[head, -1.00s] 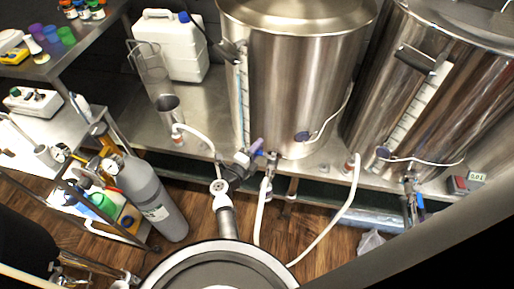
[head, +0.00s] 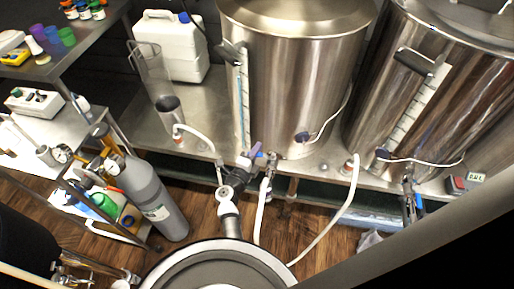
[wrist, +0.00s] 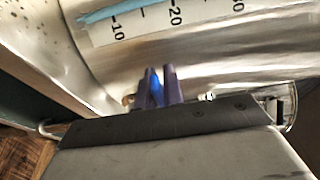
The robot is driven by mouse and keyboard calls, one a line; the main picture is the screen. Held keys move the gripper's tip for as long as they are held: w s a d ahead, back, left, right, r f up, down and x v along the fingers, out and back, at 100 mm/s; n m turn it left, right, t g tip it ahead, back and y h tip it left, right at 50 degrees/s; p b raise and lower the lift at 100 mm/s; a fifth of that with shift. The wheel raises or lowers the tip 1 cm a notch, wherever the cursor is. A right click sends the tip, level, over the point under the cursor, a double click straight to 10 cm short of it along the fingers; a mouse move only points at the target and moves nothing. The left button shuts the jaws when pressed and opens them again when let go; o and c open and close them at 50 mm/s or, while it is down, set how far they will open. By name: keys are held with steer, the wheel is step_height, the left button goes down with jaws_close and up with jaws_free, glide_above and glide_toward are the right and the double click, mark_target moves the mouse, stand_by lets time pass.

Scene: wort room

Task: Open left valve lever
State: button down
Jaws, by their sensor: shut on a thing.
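The left steel kettle (head: 295,90) stands on the steel bench, with its valve low on the front. The blue left valve lever (head: 255,150) shows at the tip of my gripper (head: 248,158). In the wrist view the two dark purple fingers of my gripper (wrist: 162,84) are shut on the lever (wrist: 157,92), a thin blue strip between them. The fingers and the wrist housing hide most of the lever and the valve body, so I cannot tell its exact angle.
The right kettle (head: 440,100) has its own valve (head: 410,195) at right. White hoses (head: 335,220) hang from the bench front. A grey gas cylinder (head: 155,200) and a cart stand at left.

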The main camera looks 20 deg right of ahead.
steer(key=n+t+y, duration=0.1)
steer(key=s+n+t+y, duration=0.1)
steer(key=shift+a+t+y+b, duration=0.3)
steer(key=shift+a+y+b, duration=0.05)
steer(key=shift+y, duration=0.05)
steer(key=shift+s+a+n+t+y, duration=0.2)
steer(key=shift+n+t+y, duration=0.2)
steer(key=shift+n+y, duration=0.15)
steer(key=c, duration=1.5)
jaws_free()
steer(key=shift+r, duration=0.1)
